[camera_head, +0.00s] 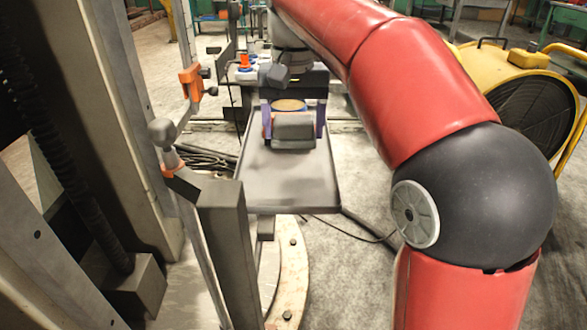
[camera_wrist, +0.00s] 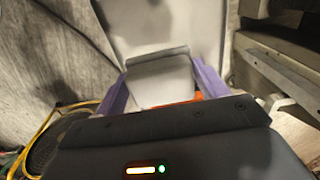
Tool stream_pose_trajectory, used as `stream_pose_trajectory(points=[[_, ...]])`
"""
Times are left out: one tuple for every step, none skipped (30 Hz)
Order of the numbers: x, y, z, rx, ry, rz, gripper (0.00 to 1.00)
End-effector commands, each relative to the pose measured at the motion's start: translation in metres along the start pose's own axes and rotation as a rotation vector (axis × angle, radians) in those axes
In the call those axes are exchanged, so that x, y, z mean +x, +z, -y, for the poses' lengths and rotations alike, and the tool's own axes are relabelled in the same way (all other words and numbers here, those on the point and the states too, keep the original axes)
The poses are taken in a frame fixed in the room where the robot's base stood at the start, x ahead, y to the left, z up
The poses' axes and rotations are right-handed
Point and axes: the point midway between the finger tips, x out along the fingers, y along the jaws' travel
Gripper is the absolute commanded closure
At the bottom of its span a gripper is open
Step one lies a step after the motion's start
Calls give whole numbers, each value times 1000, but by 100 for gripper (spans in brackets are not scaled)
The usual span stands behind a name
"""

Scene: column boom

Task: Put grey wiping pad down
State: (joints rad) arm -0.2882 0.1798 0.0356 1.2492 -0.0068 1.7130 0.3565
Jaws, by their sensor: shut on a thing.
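The grey wiping pad (camera_head: 293,131) is a small block over the far half of a grey metal tray (camera_head: 290,190). My gripper (camera_head: 293,120) has purple fingers, one on each side of the pad, and is shut on it. In the wrist view the pad (camera_wrist: 160,80) sits between the two purple fingers of my gripper (camera_wrist: 155,85). I cannot tell whether the pad's underside touches the tray. An orange part shows just behind the pad, partly hidden.
The near half of the tray is bare. A grey post with an orange clamp (camera_head: 191,80) stands left of it. A yellow drum fan (camera_head: 530,100) stands at the right. Cables (camera_head: 205,160) lie on the floor left of the tray.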

Motion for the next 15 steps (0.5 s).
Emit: stream_pose_trajectory(points=[[13,1,0,0,1,2,46],[18,1,0,0,0,1,46],[24,1,0,0,0,1,46],[27,1,0,0,0,0,46],[29,0,0,0,0,0,46],[32,0,0,0,0,0,46],[34,0,0,0,0,0,46],[36,0,0,0,0,0,46],[40,0,0,0,0,0,46],[44,0,0,0,0,1,46],[50,0,0,0,1,2,46],[56,0,0,-1,0,1,46],[61,1,0,-1,1,3,46],[66,0,0,-1,1,2,46],[68,0,0,0,1,2,46]])
